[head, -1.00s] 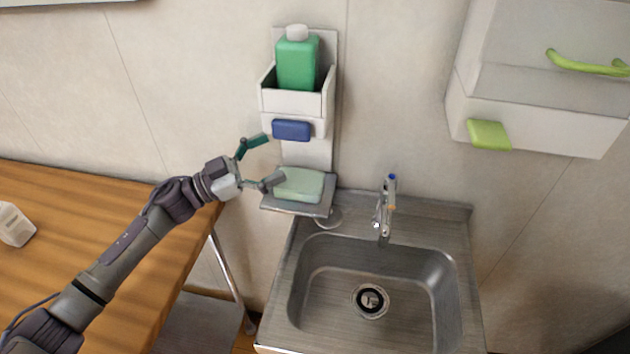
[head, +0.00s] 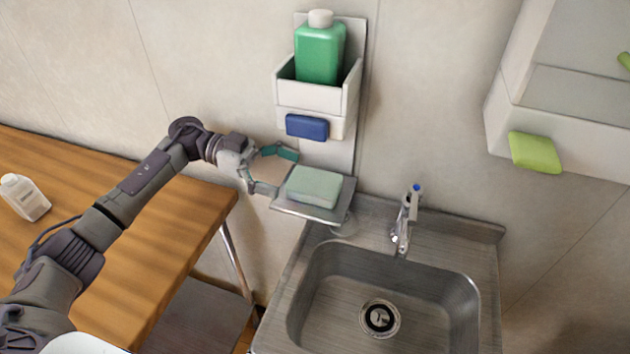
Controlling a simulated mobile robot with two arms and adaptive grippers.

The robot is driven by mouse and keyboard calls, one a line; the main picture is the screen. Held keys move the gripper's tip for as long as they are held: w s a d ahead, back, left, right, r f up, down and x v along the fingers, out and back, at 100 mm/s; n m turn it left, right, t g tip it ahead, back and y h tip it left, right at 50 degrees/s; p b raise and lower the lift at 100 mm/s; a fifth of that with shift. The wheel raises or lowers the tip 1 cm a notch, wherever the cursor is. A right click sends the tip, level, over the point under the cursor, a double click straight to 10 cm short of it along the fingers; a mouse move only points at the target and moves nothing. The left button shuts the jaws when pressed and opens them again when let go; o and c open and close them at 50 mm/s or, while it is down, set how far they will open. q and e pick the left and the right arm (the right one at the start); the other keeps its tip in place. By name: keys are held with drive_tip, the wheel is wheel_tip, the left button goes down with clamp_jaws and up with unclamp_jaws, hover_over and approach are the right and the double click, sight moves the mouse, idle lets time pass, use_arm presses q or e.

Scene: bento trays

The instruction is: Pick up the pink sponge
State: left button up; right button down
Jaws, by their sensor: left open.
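I see no pink sponge. A pale green, sponge-like block (head: 314,187) lies on a small grey shelf (head: 318,213) at the left back of the sink. My left gripper (head: 286,172) is open and empty, just left of the block, with its fingers pointing right towards it. The upper finger is above and behind the block's left end and the lower finger is near its left edge. I cannot tell whether either touches it. My right gripper is not in view.
Above the shelf, a white wall holder (head: 310,95) carries a green bottle (head: 319,52) and a blue block (head: 307,127). The sink (head: 440,265) and faucet (head: 404,220) stand right of the shelf. A wooden table (head: 110,235) with a white bottle (head: 25,197) is left.

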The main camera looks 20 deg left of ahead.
sight(339, 194)
use_arm(q)
drive_tip(key=shift+d+f, duration=0.1)
drive_tip(key=shift+d, duration=0.6)
drive_tip(key=shift+s+d+p, duration=0.1)
drive_tip(key=shift+d+p, duration=0.2)
drive_tip(key=shift+d, duration=0.1)
drive_tip(key=d, duration=0.1)
drive_tip(key=d+p, duration=0.1)
drive_tip(key=d, duration=0.1)
drive_tip(key=shift+s+d+f, duration=0.1)
drive_tip(key=shift+d+f, duration=0.15)
drive_tip(key=shift+f, duration=0.1)
drive_tip(key=shift+d+f, duration=0.15)
drive_tip(key=shift+d, duration=0.25)
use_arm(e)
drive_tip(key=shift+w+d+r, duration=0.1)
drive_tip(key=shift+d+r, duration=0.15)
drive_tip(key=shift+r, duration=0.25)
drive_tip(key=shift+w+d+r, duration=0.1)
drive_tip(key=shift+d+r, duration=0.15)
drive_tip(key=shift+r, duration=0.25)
use_arm(q)
drive_tip(key=shift+a, duration=0.1)
drive_tip(key=shift+c, duration=0.2)
drive_tip(key=c, duration=0.6)
